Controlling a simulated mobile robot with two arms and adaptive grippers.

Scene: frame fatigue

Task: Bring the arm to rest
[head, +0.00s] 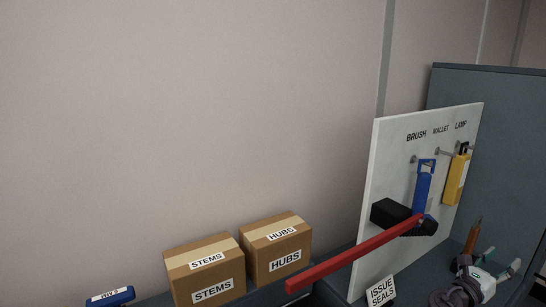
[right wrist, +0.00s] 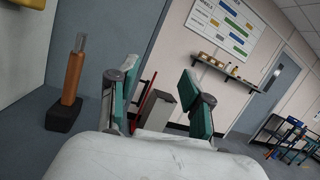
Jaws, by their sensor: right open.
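My right gripper (head: 502,261) is at the lower right of the head view, beside the white board. Its teal-padded fingers are apart. In the right wrist view the open fingers (right wrist: 160,92) have nothing between them, only the room behind. The right arm's grey and white wrist shows below the fingers, and the rest is cut off by the frame edge. My left gripper is not in view.
A white board (head: 393,159) holds a blue item (head: 424,185) and a yellow item (head: 456,179). A red bar (head: 350,255) crosses in front. An orange-brown upright tool (head: 473,237) stands near my right gripper. Boxes (head: 206,270) (head: 276,250) sit left.

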